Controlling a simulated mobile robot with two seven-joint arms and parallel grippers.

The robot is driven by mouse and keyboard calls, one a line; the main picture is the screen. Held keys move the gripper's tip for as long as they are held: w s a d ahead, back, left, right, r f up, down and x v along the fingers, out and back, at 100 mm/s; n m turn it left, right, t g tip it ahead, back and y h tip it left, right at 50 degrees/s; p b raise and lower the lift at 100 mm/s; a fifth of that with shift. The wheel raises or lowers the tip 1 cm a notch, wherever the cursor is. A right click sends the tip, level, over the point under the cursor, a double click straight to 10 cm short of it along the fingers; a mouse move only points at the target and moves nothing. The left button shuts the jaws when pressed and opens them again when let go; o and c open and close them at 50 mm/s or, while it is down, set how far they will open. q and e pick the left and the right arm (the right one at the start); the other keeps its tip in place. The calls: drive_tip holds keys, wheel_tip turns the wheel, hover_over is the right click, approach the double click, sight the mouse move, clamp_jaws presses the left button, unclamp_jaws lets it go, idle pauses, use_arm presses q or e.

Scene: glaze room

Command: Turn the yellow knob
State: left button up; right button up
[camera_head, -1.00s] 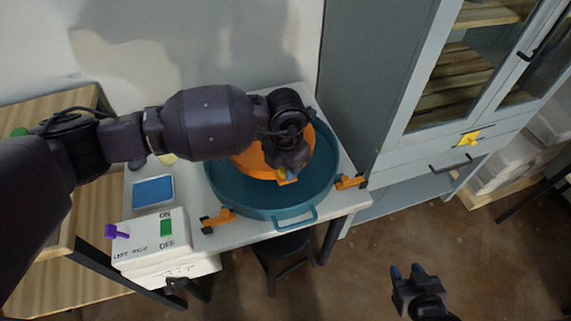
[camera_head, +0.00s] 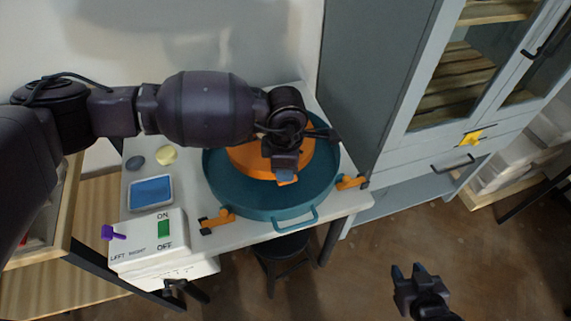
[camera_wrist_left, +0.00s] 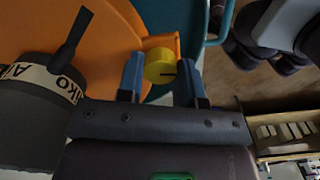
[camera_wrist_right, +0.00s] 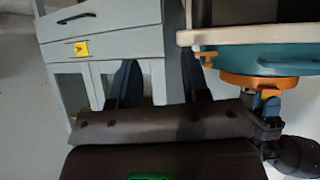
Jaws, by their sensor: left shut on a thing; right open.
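The yellow knob (camera_wrist_left: 158,66) is a short round cylinder with a dark mark on its face, beside the orange disc (camera_wrist_left: 105,25). In the left wrist view my left gripper (camera_wrist_left: 160,82) has its blue fingertips on either side of the knob and is shut on it. In the head view my left gripper (camera_head: 286,174) reaches down at the front of the orange disc (camera_head: 243,160), and the knob is hidden there. My right gripper (camera_head: 409,272) is open and empty above the floor; its fingers also show in the right wrist view (camera_wrist_right: 160,85).
The orange disc sits inside a teal round tray (camera_head: 225,190) on a white table (camera_head: 352,201). A switch box (camera_head: 150,240) with a purple lever (camera_head: 113,233) stands front left.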

use_arm(q)
drive_tip(key=m+b, duration=0.1)
drive_tip(key=m, duration=0.3)
drive_tip(key=shift+m, duration=1.2)
drive_tip(key=o, duration=0.9)
drive_tip(key=shift+r+p, duration=0.55)
drive_tip(key=shift+r, duration=4.85)
